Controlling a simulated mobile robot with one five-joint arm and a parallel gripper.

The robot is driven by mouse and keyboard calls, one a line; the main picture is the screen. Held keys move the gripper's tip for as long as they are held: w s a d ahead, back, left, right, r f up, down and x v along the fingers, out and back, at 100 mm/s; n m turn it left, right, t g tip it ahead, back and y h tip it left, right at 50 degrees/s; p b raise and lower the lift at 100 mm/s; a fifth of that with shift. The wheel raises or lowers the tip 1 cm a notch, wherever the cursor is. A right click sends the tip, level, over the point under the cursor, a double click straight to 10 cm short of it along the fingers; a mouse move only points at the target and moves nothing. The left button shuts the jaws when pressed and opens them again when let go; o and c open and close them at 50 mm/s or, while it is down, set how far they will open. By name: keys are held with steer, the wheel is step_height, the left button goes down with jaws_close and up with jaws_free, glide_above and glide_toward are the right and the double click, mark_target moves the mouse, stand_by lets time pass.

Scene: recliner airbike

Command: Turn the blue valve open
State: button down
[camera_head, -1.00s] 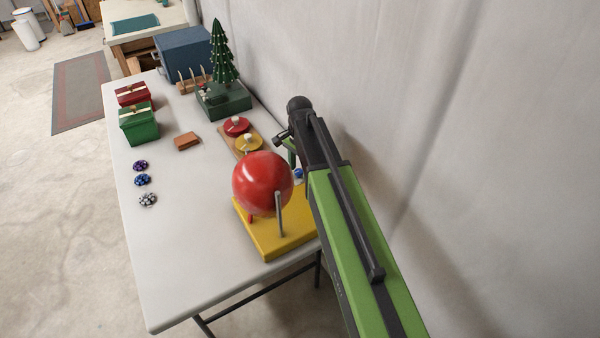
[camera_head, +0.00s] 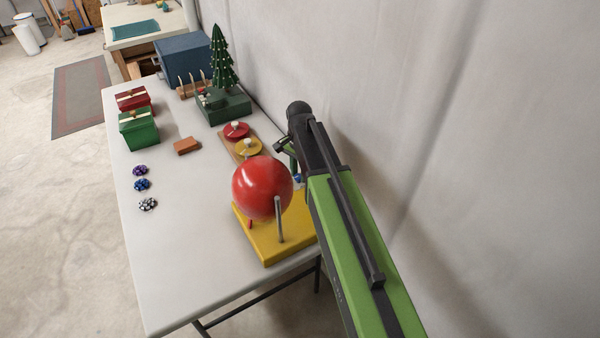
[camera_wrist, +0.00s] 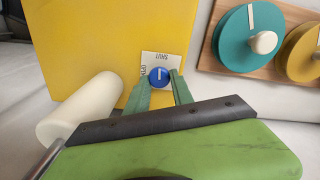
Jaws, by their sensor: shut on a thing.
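The blue valve (camera_wrist: 159,77) is a small round knob with a white line. It sits on a white label (camera_wrist: 174,62) marked SHUT and OPEN, on the yellow base (camera_wrist: 90,45). The line points up towards SHUT. My gripper (camera_wrist: 160,84) has its two green fingers at either side of the knob and is shut on it. In the head view my arm comes in from the lower right, and only a sliver of the blue valve (camera_head: 297,178) shows beside it. The yellow base (camera_head: 268,243) stands at the table's near right, with a red ball (camera_head: 262,187) above it.
A grey post (camera_head: 279,220) stands on the base. A white cylinder (camera_wrist: 82,108) lies left of my fingers. A board with a teal disc (camera_wrist: 240,38) and a yellow disc (camera_wrist: 302,52) is close by. The wall (camera_head: 400,60) runs along the right. The table's left front (camera_head: 185,270) is clear.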

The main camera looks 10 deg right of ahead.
steer(key=n, duration=0.7)
steer(key=shift+w+a+n, duration=0.1)
steer(key=shift+a+n, duration=0.05)
steer(key=shift+n, duration=0.25)
steer(key=n, duration=0.3)
steer(key=shift+n, duration=0.3)
steer(key=shift+a+n, duration=0.1)
steer(key=shift+n, duration=1.8)
steer(key=c, duration=1.1)
jaws_free()
